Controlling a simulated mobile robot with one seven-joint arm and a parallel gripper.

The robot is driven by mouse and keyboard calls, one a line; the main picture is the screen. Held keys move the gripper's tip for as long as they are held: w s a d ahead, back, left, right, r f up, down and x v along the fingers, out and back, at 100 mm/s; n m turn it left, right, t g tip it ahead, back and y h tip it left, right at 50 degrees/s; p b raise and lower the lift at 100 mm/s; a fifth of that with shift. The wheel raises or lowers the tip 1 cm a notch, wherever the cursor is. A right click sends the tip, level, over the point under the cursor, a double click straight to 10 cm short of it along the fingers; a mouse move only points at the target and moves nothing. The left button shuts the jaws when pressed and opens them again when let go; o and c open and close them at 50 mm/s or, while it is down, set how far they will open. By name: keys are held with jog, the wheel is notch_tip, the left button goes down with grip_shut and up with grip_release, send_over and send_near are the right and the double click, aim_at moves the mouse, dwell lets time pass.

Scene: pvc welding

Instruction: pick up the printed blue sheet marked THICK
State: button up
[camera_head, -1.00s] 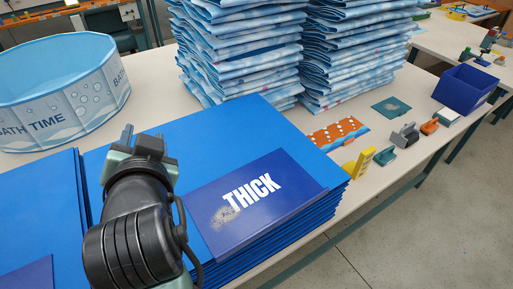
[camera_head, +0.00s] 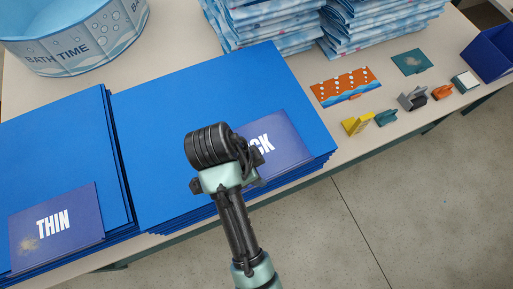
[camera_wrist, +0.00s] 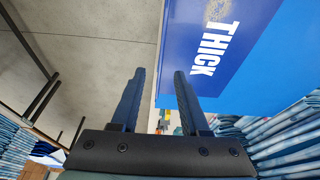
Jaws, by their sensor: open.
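The printed blue sheet marked THICK (camera_head: 284,137) lies flat on the front right corner of the right blue stack (camera_head: 200,100). My arm covers its left part in the head view, so only "CK" shows there. In the wrist view the THICK sheet (camera_wrist: 208,28) shows its white lettering and a speckled patch. My gripper (camera_wrist: 160,78) is open and empty. Its fingers straddle the line of the stack's edge in that view, the left one against the floor and the right one against blue. I cannot tell whether either finger touches the sheet. The head view hides the fingers.
A sheet marked THIN (camera_head: 58,228) lies on the left blue stack. A BATH TIME tub (camera_head: 75,35) and folded blue stacks (camera_head: 270,25) stand behind. An orange patterned piece (camera_head: 345,87), small clamps (camera_head: 412,98) and a blue bin (camera_head: 490,55) are right. Open floor (camera_head: 400,200) lies in front.

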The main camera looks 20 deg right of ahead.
aim_at(266, 179)
jog(key=p+x, duration=0.2)
jog(key=x, duration=0.8)
jog(key=shift+w+f+p, duration=0.15)
jog(key=shift+f+p, duration=0.05)
jog(key=shift+p, duration=0.15)
jog(key=shift+c, duration=0.2)
grip_shut()
dwell(0.9)
